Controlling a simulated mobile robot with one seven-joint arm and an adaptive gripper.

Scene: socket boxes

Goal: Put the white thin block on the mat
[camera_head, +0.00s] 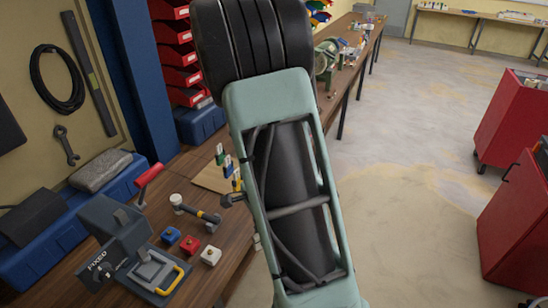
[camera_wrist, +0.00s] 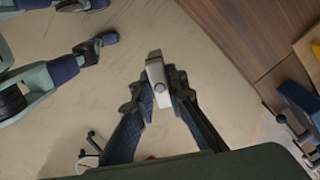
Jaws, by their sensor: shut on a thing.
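My gripper (camera_wrist: 162,90) is shut on a pale grey-white thin block (camera_wrist: 156,72) with a round dark spot, held between the two dark fingertips. In the wrist view, bare floor lies behind the block, with the wooden bench to the right. In the head view my own arm hides the held block and most of the gripper. A tan flat board, which looks like the mat (camera_head: 206,180), lies on the bench left of my arm. Small green, blue and yellow blocks (camera_head: 228,165) stand on or beside it; the arm partly covers that area.
Blue (camera_head: 170,236), red (camera_head: 189,246) and white (camera_head: 210,257) small boxes sit near the bench's front edge. A grey vise-like fixture (camera_head: 115,230) stands left. Red cabinets (camera_head: 515,215) stand right, across open floor.

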